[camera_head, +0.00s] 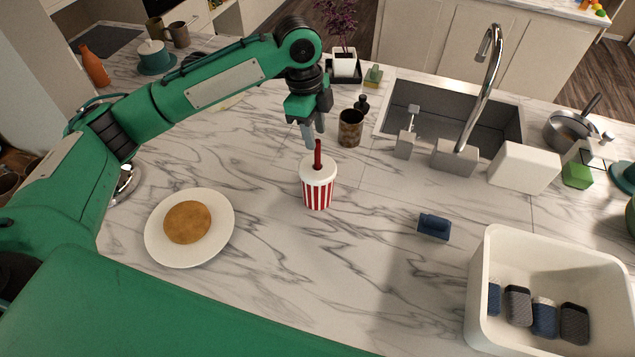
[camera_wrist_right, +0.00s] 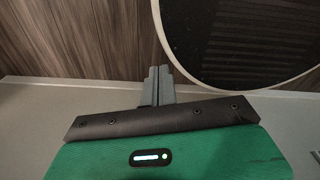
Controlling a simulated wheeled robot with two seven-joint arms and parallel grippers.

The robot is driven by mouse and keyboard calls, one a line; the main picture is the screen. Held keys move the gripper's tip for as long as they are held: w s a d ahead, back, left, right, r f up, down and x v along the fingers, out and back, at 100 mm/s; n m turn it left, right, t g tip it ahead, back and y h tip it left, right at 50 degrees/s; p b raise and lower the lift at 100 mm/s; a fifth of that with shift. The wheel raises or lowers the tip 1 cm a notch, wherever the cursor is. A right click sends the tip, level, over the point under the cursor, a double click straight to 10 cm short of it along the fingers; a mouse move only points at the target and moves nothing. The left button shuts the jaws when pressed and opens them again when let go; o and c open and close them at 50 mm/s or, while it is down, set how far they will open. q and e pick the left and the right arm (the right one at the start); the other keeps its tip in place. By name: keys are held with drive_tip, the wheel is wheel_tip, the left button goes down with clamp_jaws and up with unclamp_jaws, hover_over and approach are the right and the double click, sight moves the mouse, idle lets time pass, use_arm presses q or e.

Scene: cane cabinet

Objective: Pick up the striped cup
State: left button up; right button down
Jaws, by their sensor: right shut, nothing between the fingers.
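The striped cup (camera_head: 317,193) stands upright on the marble counter. It is red and white with a white lid and a red straw (camera_head: 318,154). My left gripper (camera_head: 313,138) points down just above and behind the straw tip in the head view. Its grey fingers show close together, and I cannot tell how far apart they are. It does not hold the cup. My right gripper (camera_wrist_right: 159,82) shows in the right wrist view, with its fingers together and nothing between them. The cup is not in that view.
A white plate (camera_head: 218,248) with a round brown item lies left of the cup. A brown mug (camera_head: 350,128) stands behind it. A blue item (camera_head: 434,226) and a white bin (camera_head: 482,290) are to the right. The sink (camera_head: 398,92) is behind. Counter around the cup is clear.

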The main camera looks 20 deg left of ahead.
sight(317, 141)
use_arm(q)
drive_tip(key=shift+f, duration=0.5)
drive_tip(key=f+p, duration=0.1)
drive_tip(key=f, duration=0.1)
drive_tip(key=f+p, duration=0.2)
drive_tip(key=shift+d, duration=0.4)
drive_tip(key=shift+f, duration=0.45)
clamp_jaws()
